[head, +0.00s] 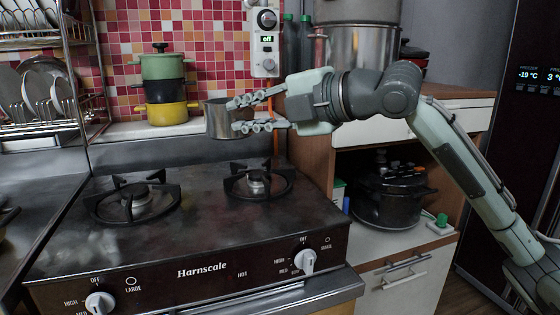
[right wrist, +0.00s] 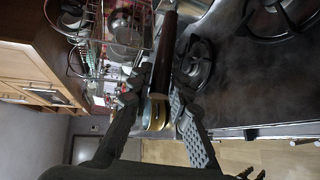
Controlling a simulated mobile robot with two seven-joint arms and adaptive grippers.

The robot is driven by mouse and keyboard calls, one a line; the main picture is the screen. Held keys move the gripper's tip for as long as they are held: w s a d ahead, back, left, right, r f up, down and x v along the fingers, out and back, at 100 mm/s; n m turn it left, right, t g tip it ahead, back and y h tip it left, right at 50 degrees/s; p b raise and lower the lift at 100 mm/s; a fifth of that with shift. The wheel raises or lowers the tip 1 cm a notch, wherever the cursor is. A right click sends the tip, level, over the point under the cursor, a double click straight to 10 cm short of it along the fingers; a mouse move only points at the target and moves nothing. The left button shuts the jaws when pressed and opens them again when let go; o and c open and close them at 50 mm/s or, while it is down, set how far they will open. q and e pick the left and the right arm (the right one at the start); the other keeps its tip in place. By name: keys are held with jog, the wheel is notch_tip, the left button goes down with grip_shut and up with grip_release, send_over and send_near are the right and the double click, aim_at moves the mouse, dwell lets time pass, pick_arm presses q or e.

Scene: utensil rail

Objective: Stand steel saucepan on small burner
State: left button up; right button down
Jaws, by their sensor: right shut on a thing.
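The steel saucepan (head: 217,121) is held upright in the air behind and above the stove, to the upper left of the small burner (head: 257,185). My right gripper (head: 236,116) is shut on its handle, coming in from the right. In the right wrist view the dark handle (right wrist: 163,60) lies between the two fingers. In the head view the fingers hide most of the handle. The small burner, at the right of the stove, is bare. My left gripper is not in view.
The large burner (head: 135,202) at the left is empty. Stacked coloured pots (head: 163,90) stand on the back ledge. A dish rack (head: 42,85) is at the left. A wooden cabinet with a dark pot (head: 392,197) stands right of the stove.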

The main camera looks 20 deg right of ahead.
pick_arm(q)
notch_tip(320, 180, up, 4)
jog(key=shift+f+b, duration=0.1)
jog(key=shift+b, duration=0.55)
pick_arm(e)
jog(key=s+d+f, duration=0.1)
jog(key=d+f, duration=0.5)
jog(key=f, duration=0.1)
jog(key=shift+f, duration=0.2)
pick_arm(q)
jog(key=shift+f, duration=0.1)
pick_arm(e)
jog(key=shift+d+f, duration=0.1)
jog(key=shift+f, duration=0.1)
jog(key=shift+f+b, duration=0.4)
jog(key=c, duration=1.5)
grip_release()
jog(key=shift+f, duration=0.1)
jog(key=shift+c, duration=0.2)
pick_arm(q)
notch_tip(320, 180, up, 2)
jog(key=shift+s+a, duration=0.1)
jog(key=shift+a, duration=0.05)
pick_arm(e)
jog(key=shift+o, duration=0.6)
